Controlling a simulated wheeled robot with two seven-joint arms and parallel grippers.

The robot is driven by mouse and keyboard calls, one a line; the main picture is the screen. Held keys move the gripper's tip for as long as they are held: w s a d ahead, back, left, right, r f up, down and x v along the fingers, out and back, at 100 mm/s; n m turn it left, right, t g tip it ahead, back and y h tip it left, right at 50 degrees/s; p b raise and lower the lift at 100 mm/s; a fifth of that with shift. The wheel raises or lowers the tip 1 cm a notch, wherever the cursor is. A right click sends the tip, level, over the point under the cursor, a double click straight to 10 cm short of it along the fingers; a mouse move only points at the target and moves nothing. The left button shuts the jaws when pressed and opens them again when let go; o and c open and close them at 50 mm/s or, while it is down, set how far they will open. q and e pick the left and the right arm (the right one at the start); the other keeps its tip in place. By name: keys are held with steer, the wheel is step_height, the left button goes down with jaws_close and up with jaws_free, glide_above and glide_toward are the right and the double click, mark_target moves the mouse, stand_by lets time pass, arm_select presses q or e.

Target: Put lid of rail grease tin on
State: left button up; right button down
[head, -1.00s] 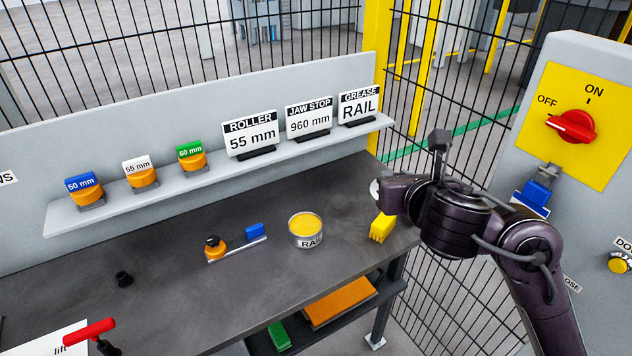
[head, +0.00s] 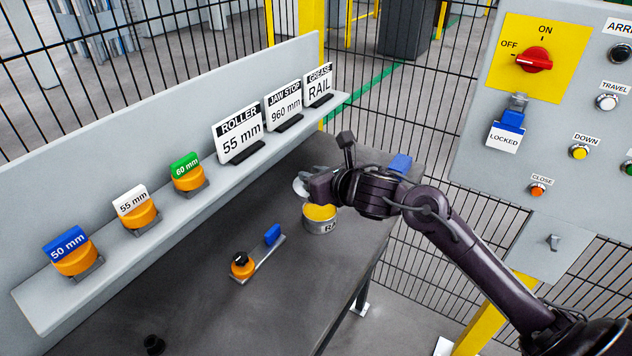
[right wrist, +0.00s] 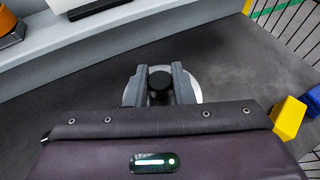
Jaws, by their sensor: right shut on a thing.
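The rail grease tin (head: 320,226) stands open on the dark bench, with yellow grease showing at its top. My right gripper (head: 312,183) is just above and behind the tin in the head view, partly covering it. In the right wrist view the fingers (right wrist: 160,80) are shut on the black knob (right wrist: 160,86) of a pale round lid (right wrist: 191,84). The lid's edge also shows in the head view (head: 299,187), apart from the tin and off to its upper left. The tin cannot be made out in the wrist view. My left gripper is out of view.
A yellow block (right wrist: 288,118) with a blue part (head: 400,163) lies right of the tin. The shelf (head: 180,215) with signs and rollers runs behind. A control panel (head: 560,130) stands right.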

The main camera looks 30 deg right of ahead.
steer(key=shift+w+d+f, duration=0.2)
steer(key=shift+d+f, duration=0.2)
steer(key=shift+d, duration=0.15)
steer(key=shift+w+d+f, duration=0.15)
steer(key=shift+d+f, duration=0.2)
steer(key=shift+d, duration=0.15)
steer(key=shift+a+r+y, duration=0.1)
steer(key=shift+y, duration=0.2)
steer(key=shift+b, duration=0.3)
steer(key=b, duration=0.5)
glide_above(320, 211)
step_height(320, 211, down, 4)
steer(key=shift+f, duration=0.15)
arm_select(q)
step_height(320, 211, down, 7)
steer(key=b, duration=0.1)
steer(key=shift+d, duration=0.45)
arm_select(e)
steer(key=shift+f, duration=0.3)
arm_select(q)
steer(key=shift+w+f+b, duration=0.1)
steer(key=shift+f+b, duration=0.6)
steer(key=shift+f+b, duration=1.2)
arm_select(e)
steer(key=shift+f, duration=1.2)
